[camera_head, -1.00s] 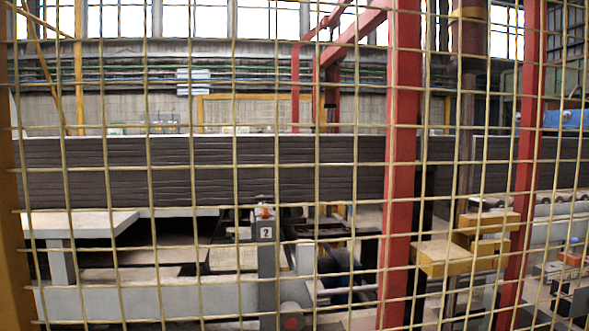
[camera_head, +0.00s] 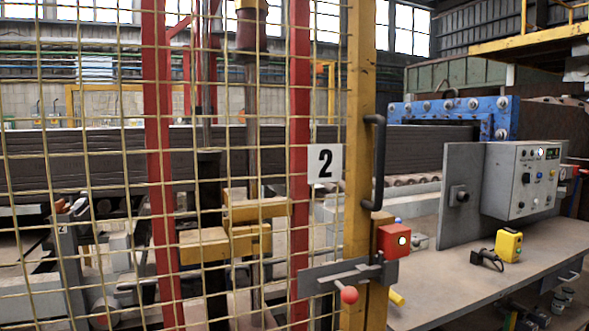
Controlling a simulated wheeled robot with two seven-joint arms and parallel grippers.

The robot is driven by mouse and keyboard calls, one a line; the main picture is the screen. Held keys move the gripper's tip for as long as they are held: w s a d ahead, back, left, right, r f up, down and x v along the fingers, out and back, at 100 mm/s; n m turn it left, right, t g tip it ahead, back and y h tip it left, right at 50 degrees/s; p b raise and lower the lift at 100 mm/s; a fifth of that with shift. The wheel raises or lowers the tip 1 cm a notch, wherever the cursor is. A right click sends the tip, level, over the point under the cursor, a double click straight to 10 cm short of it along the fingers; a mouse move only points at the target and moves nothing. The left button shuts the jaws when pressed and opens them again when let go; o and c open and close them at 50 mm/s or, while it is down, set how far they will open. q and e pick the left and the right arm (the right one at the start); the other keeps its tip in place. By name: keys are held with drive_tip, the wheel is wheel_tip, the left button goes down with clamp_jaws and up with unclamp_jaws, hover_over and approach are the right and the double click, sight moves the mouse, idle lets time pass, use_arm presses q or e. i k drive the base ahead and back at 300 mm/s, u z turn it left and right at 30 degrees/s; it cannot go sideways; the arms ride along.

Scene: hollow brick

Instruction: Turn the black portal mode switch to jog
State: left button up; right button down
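A grey control box (camera_head: 517,195) stands at the right, fixed to a grey upright plate. Its front face carries several small buttons, lamps and dark knobs. One small black knob (camera_head: 526,178) sits at the left of this face; I cannot tell whether it is the portal mode switch or which way it points. The labels are too small to read. Neither of my grippers is in view.
A yellow wire fence with a yellow post (camera_head: 358,180), black handle (camera_head: 376,163) and red-knobbed latch (camera_head: 348,294) stands between me and the machine. A grey table (camera_head: 450,285) below the box holds a yellow push-button unit (camera_head: 508,245).

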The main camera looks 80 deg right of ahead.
sight(525, 178)
drive_tip(key=z, duration=3.95)
drive_tip(key=i, duration=1)
drive_tip(key=z, duration=0.35)
drive_tip(key=k, duration=0.85)
drive_tip(key=z, duration=1.15)
drive_tip(key=i, duration=0.55)
drive_tip(key=u, duration=0.5)
drive_tip(key=i, duration=2.05)
drive_tip(key=u, duration=2)
drive_tip(key=i, duration=0.95)
drive_tip(key=u, duration=0.9)
